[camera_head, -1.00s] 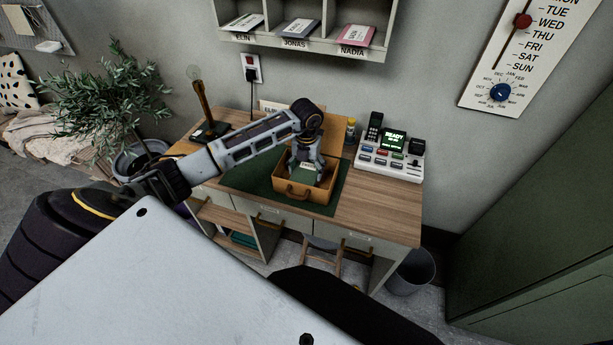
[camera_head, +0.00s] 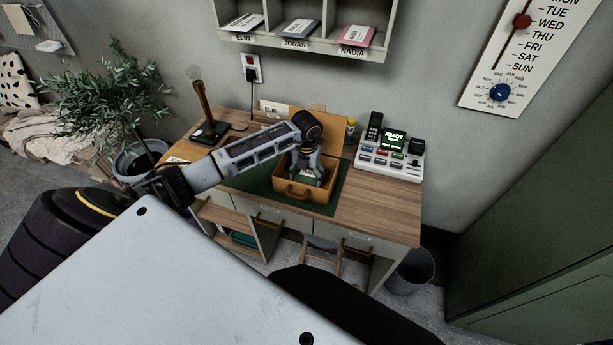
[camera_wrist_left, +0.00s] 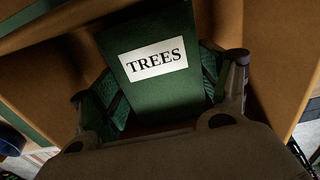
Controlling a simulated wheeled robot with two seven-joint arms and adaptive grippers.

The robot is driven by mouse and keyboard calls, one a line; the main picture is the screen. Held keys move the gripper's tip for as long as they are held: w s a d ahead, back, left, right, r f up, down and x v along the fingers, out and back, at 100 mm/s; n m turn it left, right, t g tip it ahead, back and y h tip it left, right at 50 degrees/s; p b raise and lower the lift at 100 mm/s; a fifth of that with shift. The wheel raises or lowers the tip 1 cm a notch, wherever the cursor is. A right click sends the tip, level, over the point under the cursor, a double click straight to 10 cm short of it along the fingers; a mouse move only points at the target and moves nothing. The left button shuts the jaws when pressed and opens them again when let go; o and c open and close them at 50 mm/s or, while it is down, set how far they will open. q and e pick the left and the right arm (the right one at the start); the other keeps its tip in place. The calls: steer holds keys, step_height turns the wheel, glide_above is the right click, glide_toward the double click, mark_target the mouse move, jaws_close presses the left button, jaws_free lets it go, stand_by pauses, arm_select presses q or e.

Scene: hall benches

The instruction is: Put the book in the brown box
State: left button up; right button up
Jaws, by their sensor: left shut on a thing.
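The brown box (camera_head: 291,190) is an open case with a handle on its front and its lid raised behind. It stands on a green mat on the desk. My left gripper (camera_head: 306,177) reaches down inside the box. It is shut on the book (camera_wrist_left: 150,92), a green one with a white label reading "TREES". In the left wrist view, the fingers of my left gripper (camera_wrist_left: 160,92) lie along both sides of the book, with the box's brown walls (camera_wrist_left: 262,60) around it. The book's lower end is hidden, so I cannot tell whether it touches the box floor. My right gripper is not in view.
The green mat (camera_head: 335,200) lies on the wooden desk (camera_head: 385,205). A console (camera_head: 392,160) with a lit screen stands right of the box. A lamp (camera_head: 207,120) stands at the back left. A wall shelf (camera_head: 300,42) hangs above. The desk's right front is clear.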

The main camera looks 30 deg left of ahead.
mark_target(307, 177)
arm_select(q)
steer(key=shift+f, duration=0.15)
steer(key=o, duration=1.1)
steer(key=shift+r, duration=0.2)
step_height(307, 177, up, 12)
steer(key=shift+f+b, duration=0.1)
steer(key=shift+b, duration=0.25)
